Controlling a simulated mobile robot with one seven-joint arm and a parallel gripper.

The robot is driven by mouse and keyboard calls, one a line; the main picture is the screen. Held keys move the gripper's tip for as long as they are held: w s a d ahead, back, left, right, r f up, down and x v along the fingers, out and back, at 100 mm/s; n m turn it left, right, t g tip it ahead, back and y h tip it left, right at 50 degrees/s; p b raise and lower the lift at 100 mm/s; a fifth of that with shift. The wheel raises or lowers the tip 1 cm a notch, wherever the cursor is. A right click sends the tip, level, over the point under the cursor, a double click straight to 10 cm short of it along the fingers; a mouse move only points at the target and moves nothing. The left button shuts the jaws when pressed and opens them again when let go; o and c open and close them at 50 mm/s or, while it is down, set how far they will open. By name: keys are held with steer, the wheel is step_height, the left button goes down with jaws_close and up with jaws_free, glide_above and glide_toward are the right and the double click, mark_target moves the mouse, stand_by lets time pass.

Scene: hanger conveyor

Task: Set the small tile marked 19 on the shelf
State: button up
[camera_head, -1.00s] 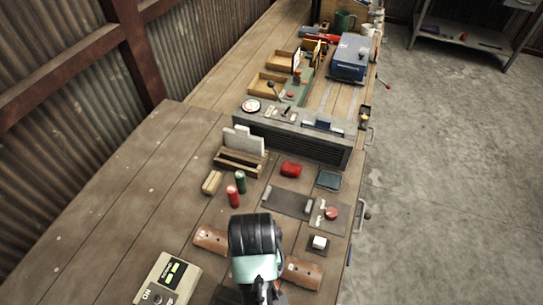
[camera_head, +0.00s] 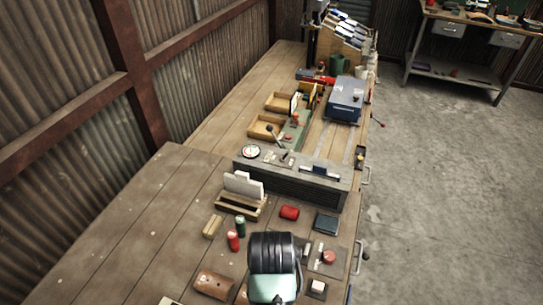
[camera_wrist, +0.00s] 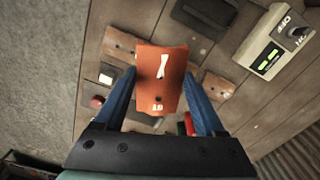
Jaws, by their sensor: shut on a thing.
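My gripper (camera_wrist: 160,78) is shut on an orange, slightly curved tile (camera_wrist: 165,62), held between its two blue fingers. The tile has a white figure, dark holes and a small white marking near its lower edge that looks like 19. In the head view my gripper (camera_head: 274,268) is over the near part of the bench, and its body hides the tile. A shelf board (camera_head: 450,72) shows low under the far table at upper right; I cannot tell whether it is the task's shelf.
Brown curved pieces (camera_head: 212,284) lie on the wooden bench (camera_head: 120,245). Red (camera_head: 233,241) and green (camera_head: 241,227) cylinders, a slotted wooden holder (camera_head: 242,207) and a long grey console (camera_head: 290,181) stand beyond. The bench's left part is mostly clear.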

step_height(320, 180, down, 7)
steer(key=b, duration=0.3)
steer(key=shift+b, duration=0.3)
step_height(320, 180, up, 8)
steer(key=p, duration=0.6)
steer(key=shift+p, duration=0.35)
step_height(320, 180, down, 8)
steer(key=b, duration=0.7)
steer(key=shift+f, duration=0.15)
steer(key=shift+s+a, duration=0.1)
